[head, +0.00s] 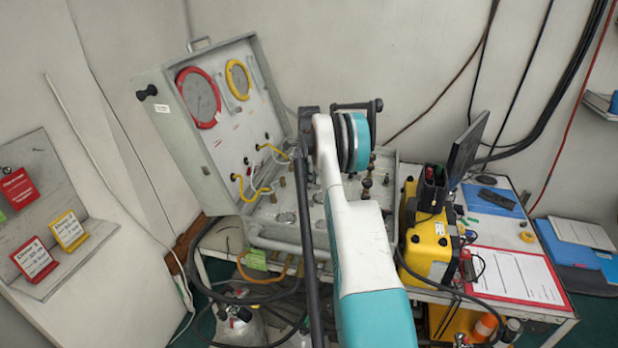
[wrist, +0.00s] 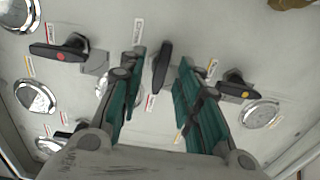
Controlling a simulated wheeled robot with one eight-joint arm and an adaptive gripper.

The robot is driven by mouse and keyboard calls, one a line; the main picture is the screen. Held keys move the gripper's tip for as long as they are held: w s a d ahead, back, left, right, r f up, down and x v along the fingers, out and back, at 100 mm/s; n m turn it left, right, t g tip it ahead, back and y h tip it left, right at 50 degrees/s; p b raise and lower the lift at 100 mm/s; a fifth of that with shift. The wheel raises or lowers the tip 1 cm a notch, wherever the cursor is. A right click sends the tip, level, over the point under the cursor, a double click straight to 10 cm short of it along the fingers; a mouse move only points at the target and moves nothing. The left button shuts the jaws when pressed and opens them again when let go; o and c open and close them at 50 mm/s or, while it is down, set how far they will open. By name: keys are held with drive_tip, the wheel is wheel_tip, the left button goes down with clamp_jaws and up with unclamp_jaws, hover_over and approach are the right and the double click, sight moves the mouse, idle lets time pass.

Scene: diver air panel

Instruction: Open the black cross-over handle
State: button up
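A plain black handle (wrist: 161,68), which looks like the cross-over handle, stands at the middle of the pale panel (wrist: 150,125) in the wrist view. It points roughly up and down in the picture. My gripper (wrist: 160,80) is open, one teal-padded finger on each side of this handle. Gaps show between handle and fingers; I cannot tell the depth between them. In the head view, my arm hides the gripper and this handle. The open grey air-panel case (head: 227,215) stands on the table, with red- and yellow-rimmed gauges in its lid.
A red-dotted black handle (wrist: 60,52) lies left of the gripper, and a yellow-dotted one (wrist: 238,88) lies close to the right finger. Round chrome-rimmed gauges surround them. A yellow box (head: 428,245) and a red clipboard (head: 515,275) sit right of the case.

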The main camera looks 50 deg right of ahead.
clamp_jaws()
drive_tip(key=shift+n, duration=0.5)
drive_tip(key=n+b, duration=0.1)
drive_tip(key=n, duration=0.2)
drive_tip(key=shift+b, duration=0.35)
drive_tip(key=n+b, duration=0.1)
drive_tip(key=n, duration=0.3)
drive_tip(key=n+b, duration=0.1)
drive_tip(key=n, duration=0.8)
drive_tip(key=shift+s+b, duration=0.1)
drive_tip(key=shift+b, duration=0.2)
drive_tip(key=shift+r+n, duration=0.1)
drive_tip(key=shift+n, duration=0.2)
